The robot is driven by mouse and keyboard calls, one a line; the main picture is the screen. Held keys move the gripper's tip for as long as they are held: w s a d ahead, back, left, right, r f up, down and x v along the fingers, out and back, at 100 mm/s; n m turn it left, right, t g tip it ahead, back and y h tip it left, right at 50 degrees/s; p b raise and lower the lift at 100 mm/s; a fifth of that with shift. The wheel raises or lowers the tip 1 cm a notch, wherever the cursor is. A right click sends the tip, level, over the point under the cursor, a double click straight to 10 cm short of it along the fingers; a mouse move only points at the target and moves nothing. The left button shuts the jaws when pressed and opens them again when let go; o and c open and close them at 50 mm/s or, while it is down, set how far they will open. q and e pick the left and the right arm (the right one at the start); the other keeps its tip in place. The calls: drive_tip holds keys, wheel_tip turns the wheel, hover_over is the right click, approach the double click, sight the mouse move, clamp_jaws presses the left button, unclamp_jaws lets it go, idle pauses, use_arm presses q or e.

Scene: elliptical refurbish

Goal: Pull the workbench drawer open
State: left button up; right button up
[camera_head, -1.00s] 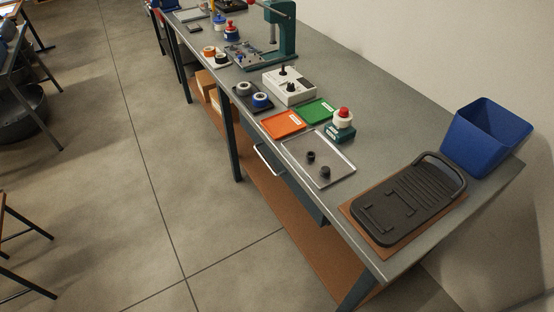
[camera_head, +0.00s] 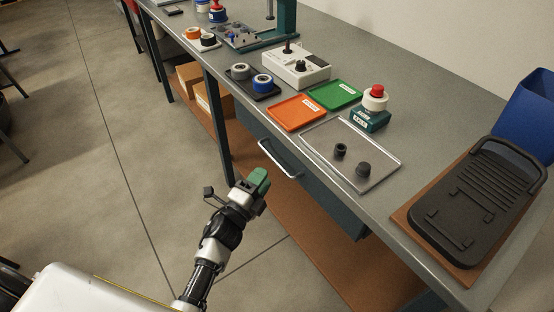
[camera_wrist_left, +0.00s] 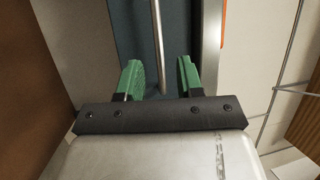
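The workbench drawer (camera_head: 322,193) has a dark blue-grey front below the bench top and looks shut. Its pale bar handle (camera_head: 279,160) stands out from the front. My left gripper (camera_head: 261,177) is close to the handle, on its floor side, with green fingers. In the left wrist view the gripper (camera_wrist_left: 158,70) is open. The handle bar (camera_wrist_left: 157,40) runs up the picture in line with the gap between the fingers. I see no finger pressed on the bar. My right gripper is not in view.
The workbench top (camera_head: 225,95) holds a clear tray (camera_head: 318,165) with dark knobs, orange (camera_head: 297,113) and green (camera_head: 334,95) trays, and a black panel (camera_head: 485,205) at the right. Cardboard boxes (camera_head: 212,99) sit on the lower shelf. The floor (camera_head: 120,150) beside the bench is clear.

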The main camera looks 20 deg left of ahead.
sight(275, 159)
use_arm(q)
drive_tip(key=x, duration=0.7)
drive_tip(key=shift+w+f, duration=0.1)
clamp_jaws()
